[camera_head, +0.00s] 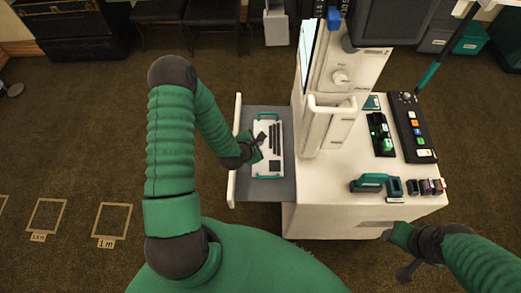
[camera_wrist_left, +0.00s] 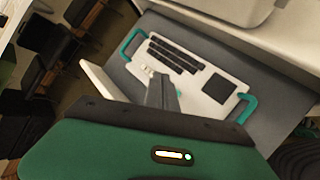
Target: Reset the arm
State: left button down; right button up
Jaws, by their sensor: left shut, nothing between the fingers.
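My left arm reaches from the lower left in the head view. Its gripper (camera_head: 258,143) is shut and empty over the left edge of a white keyboard panel (camera_head: 267,168) with teal handles. In the left wrist view the shut fingers (camera_wrist_left: 161,92) point toward the near edge of the same panel (camera_wrist_left: 222,88); whether they touch it I cannot tell. My right gripper (camera_head: 408,271) is at the lower right, below the front edge of the white console; whether it is open is unclear.
The panel lies on a grey pull-out shelf (camera_head: 245,120) with a white left edge. The white console (camera_head: 320,205) carries a teal-handled device (camera_head: 370,183), small dark blocks (camera_head: 425,187) and a button panel (camera_head: 410,120). Carpet at left is clear, with marked squares (camera_head: 112,218).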

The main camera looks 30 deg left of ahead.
dwell(0.5)
pick_arm(q)
jog(key=s+d+r+m+g, duration=0.2)
jog(key=s+d+r+m, duration=0.2)
jog(key=m, duration=0.5)
jog(key=s+d+r+m+g, duration=0.2)
jog(key=s+d+r+m, duration=0.2)
jog(key=s+r+m, duration=0.2)
jog(key=s+d+r+m+g+h, duration=0.1)
jog(key=s+d+r+m+g, duration=0.1)
jog(key=r+m, duration=0.7)
jog(key=shift+s+d+m+g, duration=0.3)
jog(key=shift+s+d+m, duration=0.85)
jog(key=shift+m, duration=1.05)
jog(key=shift+s+a, duration=0.25)
jog(key=shift+a, duration=0.25)
jog(key=shift+d, duration=0.1)
